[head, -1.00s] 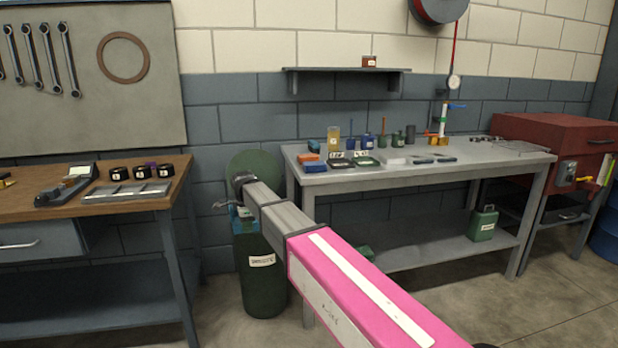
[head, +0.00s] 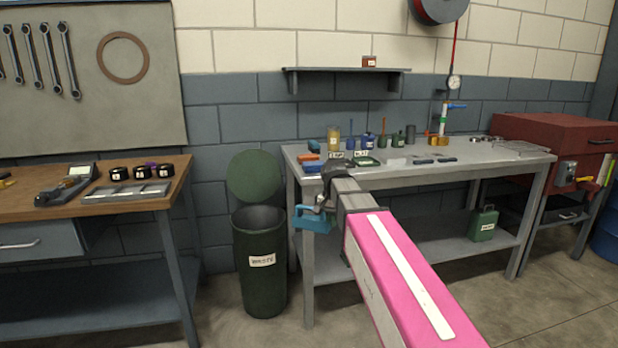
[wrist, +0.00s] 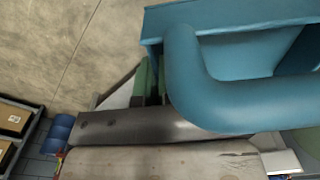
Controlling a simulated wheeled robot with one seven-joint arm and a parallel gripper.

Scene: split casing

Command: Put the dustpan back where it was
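The blue dustpan (head: 313,220) hangs from my gripper (head: 325,203) in the head view, in front of the left end of the grey workbench (head: 425,177). In the wrist view the dustpan (wrist: 240,22) fills the upper right, its thick curved handle (wrist: 190,85) close to the camera. My gripper is shut on the dustpan; the exact finger contact is partly hidden behind the handle. The dustpan is in the air, apart from the bench and bin.
A dark green waste bin (head: 260,285) stands left of the dustpan, its round lid (head: 254,177) raised against the wall. A wooden-topped bench (head: 110,203) is at the left. Small items crowd the grey bench's back. A green can (head: 483,224) stands on its lower shelf.

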